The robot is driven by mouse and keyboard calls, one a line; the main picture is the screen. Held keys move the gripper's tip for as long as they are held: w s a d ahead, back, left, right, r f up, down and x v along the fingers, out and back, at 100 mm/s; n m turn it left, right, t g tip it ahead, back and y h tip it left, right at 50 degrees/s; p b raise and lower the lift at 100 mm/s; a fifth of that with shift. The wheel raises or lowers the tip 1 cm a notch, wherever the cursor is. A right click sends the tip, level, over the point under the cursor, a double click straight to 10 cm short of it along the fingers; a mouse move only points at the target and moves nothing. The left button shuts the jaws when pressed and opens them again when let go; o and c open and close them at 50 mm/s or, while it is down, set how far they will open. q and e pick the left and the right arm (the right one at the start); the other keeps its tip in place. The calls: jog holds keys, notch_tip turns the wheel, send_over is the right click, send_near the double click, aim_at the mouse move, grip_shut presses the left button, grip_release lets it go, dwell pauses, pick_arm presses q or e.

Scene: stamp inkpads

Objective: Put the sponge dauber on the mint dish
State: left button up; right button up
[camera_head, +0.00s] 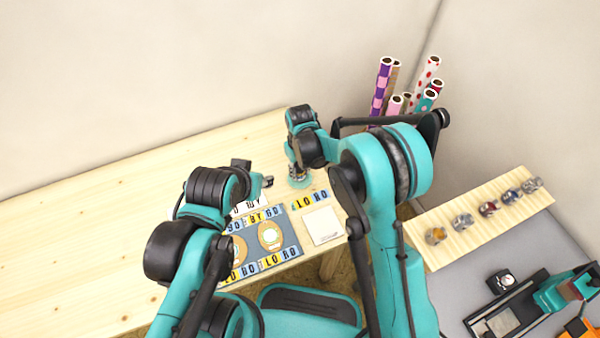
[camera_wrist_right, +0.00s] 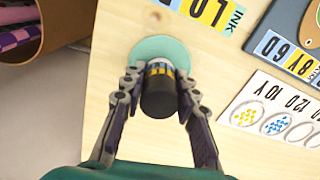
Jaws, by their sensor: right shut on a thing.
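The sponge dauber (camera_wrist_right: 158,95) shows in the right wrist view as a black cylinder with a yellow-and-blue band and a pale end. My right gripper (camera_wrist_right: 158,88) is shut on it, one finger on each side. The mint dish (camera_wrist_right: 150,47), a flat round teal disc, lies under the dauber's pale end; I cannot tell whether they touch. In the head view the mint dish (camera_head: 301,184) is right below my right gripper (camera_head: 296,172). My left gripper (camera_head: 262,178) is left of the dish, above the white card; its jaws are too small to read.
A blue mat (camera_head: 288,246) with oval pads and lettered strips lies in front of the dish. A white square (camera_head: 323,225) is to its right. A card with ink-dot ovals (camera_wrist_right: 270,112) is beside my right gripper. Patterned rolls (camera_head: 382,85) stand beyond the table.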

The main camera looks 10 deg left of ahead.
jog(key=shift+f, duration=0.15)
jog(key=shift+f, duration=0.1)
jog(key=o, duration=0.5)
jog(key=shift+f, duration=0.15)
jog(key=o, duration=0.5)
jog(key=shift+c, duration=0.2)
jog(key=shift+r, duration=0.2)
